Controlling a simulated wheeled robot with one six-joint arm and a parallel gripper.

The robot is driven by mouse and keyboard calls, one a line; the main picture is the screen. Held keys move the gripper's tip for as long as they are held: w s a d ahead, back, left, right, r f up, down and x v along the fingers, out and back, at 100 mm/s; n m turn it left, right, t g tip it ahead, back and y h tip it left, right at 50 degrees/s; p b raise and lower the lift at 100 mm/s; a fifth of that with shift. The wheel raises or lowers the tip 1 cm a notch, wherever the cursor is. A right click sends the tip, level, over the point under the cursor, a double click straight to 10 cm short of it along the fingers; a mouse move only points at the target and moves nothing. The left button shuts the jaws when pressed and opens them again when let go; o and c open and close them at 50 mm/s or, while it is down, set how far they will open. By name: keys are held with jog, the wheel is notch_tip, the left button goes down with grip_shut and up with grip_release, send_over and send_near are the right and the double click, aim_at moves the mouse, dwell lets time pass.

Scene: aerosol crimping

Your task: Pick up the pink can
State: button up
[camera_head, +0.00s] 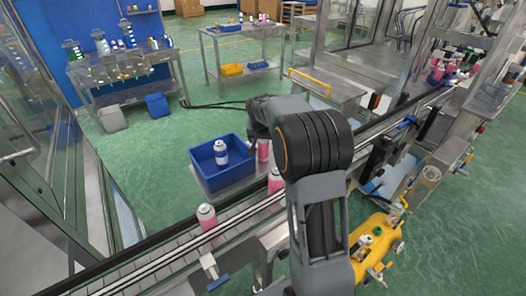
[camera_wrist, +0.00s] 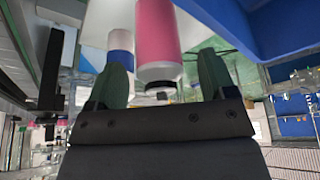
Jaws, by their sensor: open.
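A pink can (camera_head: 263,152) with a pale top stands just beyond my arm, beside the blue bin, in the head view. In the wrist view a pink can (camera_wrist: 157,32) fills the upper middle, with its pale shoulder and dark nozzle toward my gripper (camera_wrist: 162,62). The two green fingers are apart, one on each side of the can in the picture. I see gaps on both sides; how deep the can sits between them I cannot tell. In the head view my arm hides most of the gripper. Two more pink cans (camera_head: 207,217) (camera_head: 275,181) stand along the conveyor.
The blue bin (camera_head: 203,181) holds a white can with a blue band (camera_head: 221,152); a similar can (camera_wrist: 121,42) shows left of the pink one in the wrist view. The conveyor (camera_head: 150,262) runs diagonally. A yellow tank (camera_head: 376,240) is at right.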

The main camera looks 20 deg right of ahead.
jog(key=shift+x, duration=1.05)
jog(key=shift+c, duration=0.2)
jog(key=c, duration=1.2)
